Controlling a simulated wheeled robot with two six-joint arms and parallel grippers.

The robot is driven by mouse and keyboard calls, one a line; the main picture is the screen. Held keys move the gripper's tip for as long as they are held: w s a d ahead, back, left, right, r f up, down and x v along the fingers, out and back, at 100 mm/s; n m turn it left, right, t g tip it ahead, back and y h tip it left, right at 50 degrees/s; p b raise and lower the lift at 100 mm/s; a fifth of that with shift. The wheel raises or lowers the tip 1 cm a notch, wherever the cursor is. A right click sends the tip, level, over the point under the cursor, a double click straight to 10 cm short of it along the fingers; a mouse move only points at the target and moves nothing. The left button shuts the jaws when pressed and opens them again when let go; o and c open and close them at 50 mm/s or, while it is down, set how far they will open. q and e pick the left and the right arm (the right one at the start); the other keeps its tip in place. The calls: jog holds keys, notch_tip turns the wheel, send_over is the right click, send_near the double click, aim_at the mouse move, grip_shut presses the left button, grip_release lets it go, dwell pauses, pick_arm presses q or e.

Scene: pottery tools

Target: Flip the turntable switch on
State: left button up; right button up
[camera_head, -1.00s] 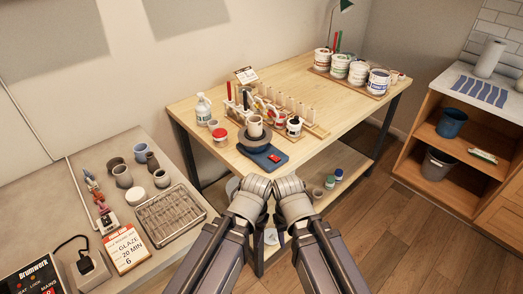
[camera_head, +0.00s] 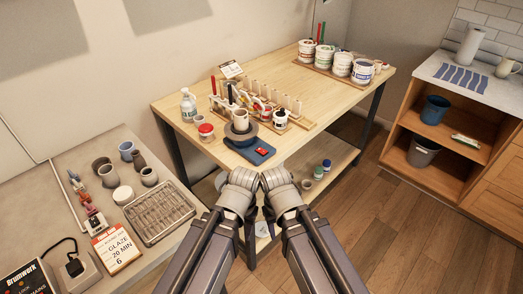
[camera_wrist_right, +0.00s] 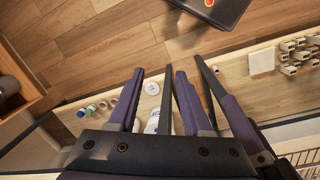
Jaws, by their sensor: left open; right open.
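The turntable (camera_head: 251,151) stands at the near edge of the wooden workbench in the head view. It has a blue base with a small red switch (camera_head: 261,151) on its front right part. A dark round disc (camera_head: 240,134) sits on top, bearing a pale cup (camera_head: 241,120). Whether the switch is on or off is too small to tell. My left gripper (camera_head: 250,212) and right gripper (camera_head: 271,212) are side by side in front of the bench, below the turntable in the picture. Both are open and empty. The right gripper's fingers show in the right wrist view (camera_wrist_right: 158,100).
A tool rack (camera_head: 272,108), white bottle (camera_head: 188,105) and red-lidded jar (camera_head: 206,132) stand close around the turntable. Paint buckets (camera_head: 341,64) stand at the back right. A grey side table (camera_head: 60,205) with a wire tray (camera_head: 160,212) is at left. Floor is clear at right.

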jog(key=shift+w+r, duration=0.2)
jog(key=shift+c, duration=0.8)
jog(key=w+r+n+y+p, duration=0.1)
jog(key=w+r+p, duration=0.1)
jog(key=w, duration=0.1)
jog(key=w+a+r+t+y+p, duration=0.1)
jog(key=w+r+p, duration=0.2)
jog(key=w, duration=0.1)
jog(key=w+a+r+n+y+p, duration=0.1)
jog(key=w+r+p, duration=0.1)
jog(key=w, duration=0.1)
jog(key=shift+w+r+n+t, duration=0.15)
jog(key=shift+w+n+t, duration=0.1)
jog(key=shift+n+t, duration=0.05)
jog(key=c, duration=0.6)
jog(key=w+d+r+n+t+y+p, duration=0.2)
jog(key=w+r+p, duration=0.4)
jog(key=w+r, duration=0.4)
jog(key=w+t+y, duration=0.1)
jog(key=w, duration=0.3)
jog(key=shift+d+r+t+p, duration=0.2)
jog(key=shift+d+t+p, duration=0.05)
jog(key=shift+t+p, duration=0.15)
jog(key=shift+w+d+r+n+y, duration=0.1)
jog(key=shift+w+n+y, duration=0.1)
jog(key=shift+n+y, duration=0.1)
